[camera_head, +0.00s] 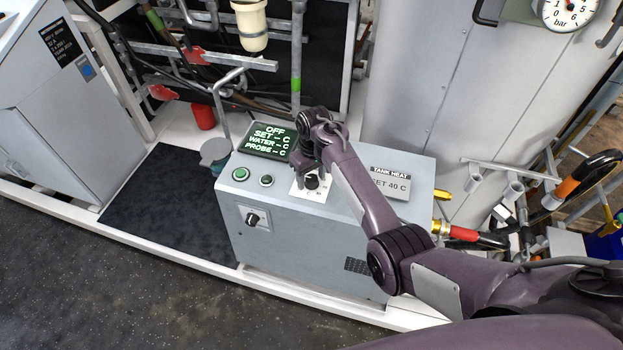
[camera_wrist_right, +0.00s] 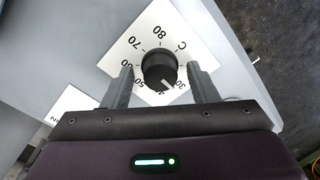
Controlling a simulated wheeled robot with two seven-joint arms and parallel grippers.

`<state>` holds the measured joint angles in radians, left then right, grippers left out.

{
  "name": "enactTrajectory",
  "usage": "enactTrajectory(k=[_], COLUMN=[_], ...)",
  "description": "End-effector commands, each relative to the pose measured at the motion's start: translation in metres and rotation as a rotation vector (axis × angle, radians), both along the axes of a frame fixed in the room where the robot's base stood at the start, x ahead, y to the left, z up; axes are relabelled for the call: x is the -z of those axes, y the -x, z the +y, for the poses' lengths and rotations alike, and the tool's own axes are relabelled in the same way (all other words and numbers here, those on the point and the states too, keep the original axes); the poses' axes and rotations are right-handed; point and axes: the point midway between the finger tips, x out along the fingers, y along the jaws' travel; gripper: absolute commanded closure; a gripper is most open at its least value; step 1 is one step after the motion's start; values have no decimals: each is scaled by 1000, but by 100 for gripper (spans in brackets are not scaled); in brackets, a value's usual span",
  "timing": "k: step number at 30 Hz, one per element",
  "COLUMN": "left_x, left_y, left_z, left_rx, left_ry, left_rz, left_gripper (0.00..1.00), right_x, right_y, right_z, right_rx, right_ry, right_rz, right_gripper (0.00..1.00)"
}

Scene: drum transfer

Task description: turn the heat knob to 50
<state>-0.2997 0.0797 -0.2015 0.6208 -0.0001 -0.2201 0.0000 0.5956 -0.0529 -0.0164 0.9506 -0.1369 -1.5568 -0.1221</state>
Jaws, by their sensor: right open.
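The heat knob (camera_wrist_right: 158,70) is black and round, on a white dial plate (camera_wrist_right: 150,44) with printed numbers. Its white mark points toward the low end of the scale, near 30 to 40; the exact reading is partly hidden. The 50 lies left of the mark. My right gripper (camera_wrist_right: 159,73) is open, with one finger on each side of the knob; I cannot tell whether they touch it. In the head view the right gripper (camera_head: 311,172) is over the knob on the grey control box (camera_head: 290,240). My left gripper is not in view.
A screen (camera_head: 268,140) reads OFF, with dashes for SET, WATER and PROBE. Pipes and a tank (camera_head: 450,90) stand behind.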

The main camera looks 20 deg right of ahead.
Motion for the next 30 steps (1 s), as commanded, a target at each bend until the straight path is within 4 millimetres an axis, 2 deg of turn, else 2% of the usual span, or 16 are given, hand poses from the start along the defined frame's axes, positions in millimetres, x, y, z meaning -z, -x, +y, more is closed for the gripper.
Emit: enactTrajectory(k=[4, 14, 23, 30], left_x=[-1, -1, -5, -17], left_y=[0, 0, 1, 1], left_z=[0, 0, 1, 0], left_rx=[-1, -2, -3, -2], left_ry=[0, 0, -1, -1], left_rz=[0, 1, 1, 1], left_gripper=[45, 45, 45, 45], right_x=[-1, -1, -2, -4], right_y=[0, 0, 0, 0], right_z=[0, 0, 0, 0], right_rx=[0, 0, 31, 160], right_ry=[0, 0, 0, 1], right_rz=[0, 0, 1, 2], right_gripper=[47, 90, 91, 91])
